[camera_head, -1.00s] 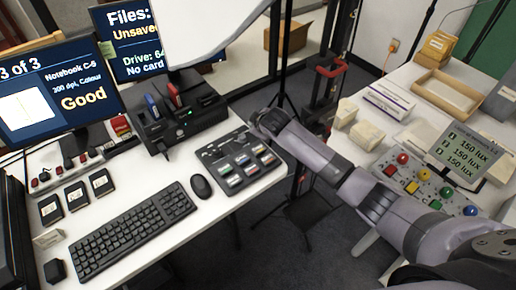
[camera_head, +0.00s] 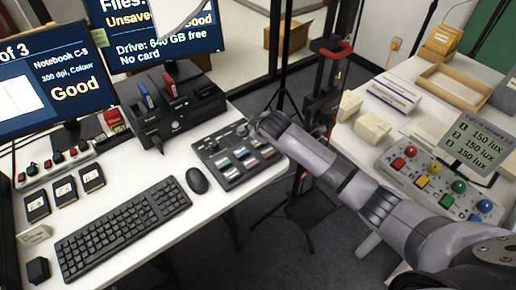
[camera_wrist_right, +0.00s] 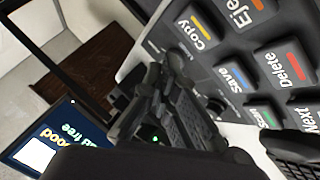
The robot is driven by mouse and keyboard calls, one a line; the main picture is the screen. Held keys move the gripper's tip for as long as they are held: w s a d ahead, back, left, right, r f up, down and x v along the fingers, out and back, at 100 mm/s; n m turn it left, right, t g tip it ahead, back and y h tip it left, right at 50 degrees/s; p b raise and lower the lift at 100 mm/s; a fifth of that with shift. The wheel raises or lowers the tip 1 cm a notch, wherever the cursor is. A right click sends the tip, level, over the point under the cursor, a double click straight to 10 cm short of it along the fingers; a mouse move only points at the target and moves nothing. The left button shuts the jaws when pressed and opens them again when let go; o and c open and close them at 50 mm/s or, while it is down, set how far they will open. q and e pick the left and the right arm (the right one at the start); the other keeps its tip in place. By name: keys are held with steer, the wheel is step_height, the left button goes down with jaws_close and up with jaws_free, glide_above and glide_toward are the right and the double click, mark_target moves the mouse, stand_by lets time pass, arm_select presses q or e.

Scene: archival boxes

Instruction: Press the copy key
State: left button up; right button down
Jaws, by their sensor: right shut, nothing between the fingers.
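The key panel (camera_head: 238,158) lies at the right end of the left desk, with several colour-striped keys. In the right wrist view the copy key (camera_wrist_right: 190,33) has a yellow stripe and the word "Copy". The Save key (camera_wrist_right: 231,78) with a blue stripe is beside it. My right gripper (camera_wrist_right: 178,65) is shut and empty, with its fingertips close to the copy key's edge. I cannot tell whether they touch it. In the head view my right arm reaches in from the right, and its gripper (camera_head: 246,130) is over the panel's far edge. My left gripper is not in view.
A keyboard (camera_head: 122,230) and mouse (camera_head: 197,180) lie left of the panel. A black dock (camera_head: 180,115) stands behind, below two monitors. The right table holds a lighting panel (camera_head: 425,178) with coloured buttons, boxes and a tray (camera_head: 452,90). A gap separates the desks.

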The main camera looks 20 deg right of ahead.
mark_target(256, 143)
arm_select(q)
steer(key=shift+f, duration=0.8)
arm_select(e)
steer(key=shift+f, duration=1.35)
steer(key=shift+f, duration=0.15)
steer(key=shift+f, duration=0.3)
arm_select(q)
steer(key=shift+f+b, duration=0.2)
steer(key=shift+b, duration=0.2)
arm_select(e)
steer(key=shift+f, duration=0.6)
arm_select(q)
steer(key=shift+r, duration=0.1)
arm_select(e)
steer(key=shift+r, duration=0.1)
arm_select(q)
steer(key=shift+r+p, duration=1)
steer(key=shift+p, duration=0.05)
arm_select(e)
steer(key=shift+r, duration=0.85)
step_height(256, 143, up, 5)
steer(key=p, duration=0.5)
steer(key=shift+r, duration=0.1)
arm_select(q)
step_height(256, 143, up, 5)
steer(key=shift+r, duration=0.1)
